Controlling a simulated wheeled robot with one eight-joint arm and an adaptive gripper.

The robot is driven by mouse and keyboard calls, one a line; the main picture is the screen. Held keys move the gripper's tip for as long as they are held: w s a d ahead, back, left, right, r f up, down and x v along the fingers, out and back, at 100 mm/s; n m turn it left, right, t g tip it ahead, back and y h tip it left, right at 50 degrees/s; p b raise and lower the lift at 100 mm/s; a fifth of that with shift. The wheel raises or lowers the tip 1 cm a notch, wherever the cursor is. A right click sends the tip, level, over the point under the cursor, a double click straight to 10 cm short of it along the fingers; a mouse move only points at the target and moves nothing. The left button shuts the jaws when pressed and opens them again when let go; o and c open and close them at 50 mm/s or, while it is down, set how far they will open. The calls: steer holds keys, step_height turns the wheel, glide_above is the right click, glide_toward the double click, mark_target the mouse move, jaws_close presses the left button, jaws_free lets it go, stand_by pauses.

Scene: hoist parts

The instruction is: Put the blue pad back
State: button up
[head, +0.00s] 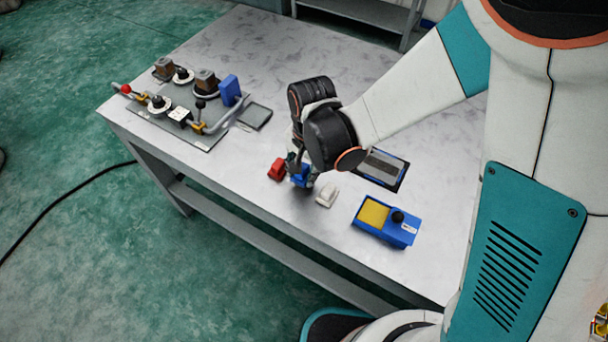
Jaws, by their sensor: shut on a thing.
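The blue pad (300,176) is at the fingertips of my gripper (299,169), over the front half of the table. My gripper points down and is shut on the pad, with its fingers partly covering it. I cannot tell whether the pad touches the table top. A red block (277,169) lies just left of the pad, and a white block (327,195) lies just right of it.
The grey table (260,60) carries a hoist-parts board (190,140) at left with a blue upright block (229,90). A small dark tray (255,116) lies beside it. A dark-framed tray (382,168) and a blue box with yellow top (385,221) are at right.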

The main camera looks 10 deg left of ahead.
mark_target(304, 176)
steer(key=shift+f+b, duration=0.75)
steer(key=shift+f, duration=0.8)
steer(key=shift+f, duration=0.15)
steer(key=o, duration=1)
steer(key=shift+r, duration=0.2)
steer(key=r+p, duration=0.1)
steer(key=r, duration=0.3)
steer(key=r+p, duration=0.2)
steer(key=r, duration=0.2)
steer(key=r+p, duration=0.1)
steer(key=r, duration=0.3)
steer(key=shift+s+d+p, duration=0.25)
steer(key=shift+d+p, duration=0.05)
steer(key=shift+d, duration=0.1)
